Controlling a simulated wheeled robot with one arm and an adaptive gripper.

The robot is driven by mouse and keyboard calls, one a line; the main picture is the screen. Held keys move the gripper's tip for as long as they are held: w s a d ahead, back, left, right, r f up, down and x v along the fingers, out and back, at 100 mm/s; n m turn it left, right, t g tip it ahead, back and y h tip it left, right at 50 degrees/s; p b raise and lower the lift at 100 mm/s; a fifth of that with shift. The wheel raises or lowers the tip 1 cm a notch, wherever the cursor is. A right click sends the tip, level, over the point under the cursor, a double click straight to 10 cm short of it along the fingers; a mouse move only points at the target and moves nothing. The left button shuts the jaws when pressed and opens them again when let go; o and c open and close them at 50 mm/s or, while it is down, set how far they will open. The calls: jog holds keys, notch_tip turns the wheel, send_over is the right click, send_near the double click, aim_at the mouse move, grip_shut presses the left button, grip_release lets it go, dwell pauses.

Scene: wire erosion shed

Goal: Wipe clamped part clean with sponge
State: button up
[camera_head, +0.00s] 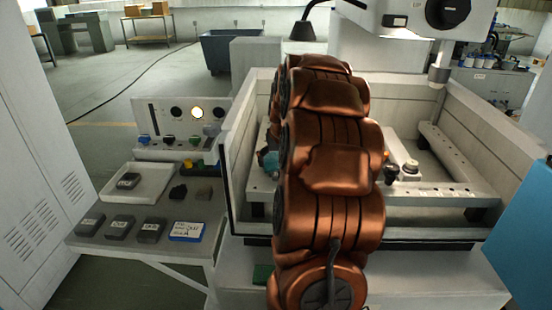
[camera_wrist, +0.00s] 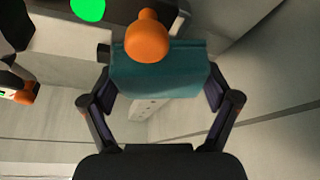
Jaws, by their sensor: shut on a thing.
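A teal block, which I take for the sponge (camera_wrist: 160,72), sits between the two fingers of my gripper (camera_wrist: 160,92) in the wrist view. The fingers press on its left and right sides. A rounded orange knob (camera_wrist: 147,38) shows at its upper edge; I cannot tell whether they touch. In the head view a bit of teal sponge (camera_head: 269,161) shows just left of my copper arm, inside the white machine tank (camera_head: 238,150). My arm hides most of the gripper there. I cannot make out the clamped part in either view; it may be behind my arm or the sponge.
The tank walls stand around the work area, with a rail (camera_head: 440,190) at right and a small knobbed clamp (camera_head: 410,168) right of my arm.

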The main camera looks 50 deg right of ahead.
jog(key=shift+s+d, duration=0.1)
jog(key=shift+s+d+b, duration=0.85)
jog(key=shift+s+d, duration=0.35)
jog(key=shift+s, duration=0.3)
jog(key=shift+f+b, duration=0.1)
jog(key=shift+b, duration=0.25)
jog(key=shift+a, duration=0.1)
jog(key=shift+w+a+f+b, duration=0.2)
jog(key=shift+w+a+b, duration=0.15)
jog(key=shift+w+a, duration=0.95)
jog(key=shift+w, duration=0.2)
jog(key=shift+c, duration=0.5)
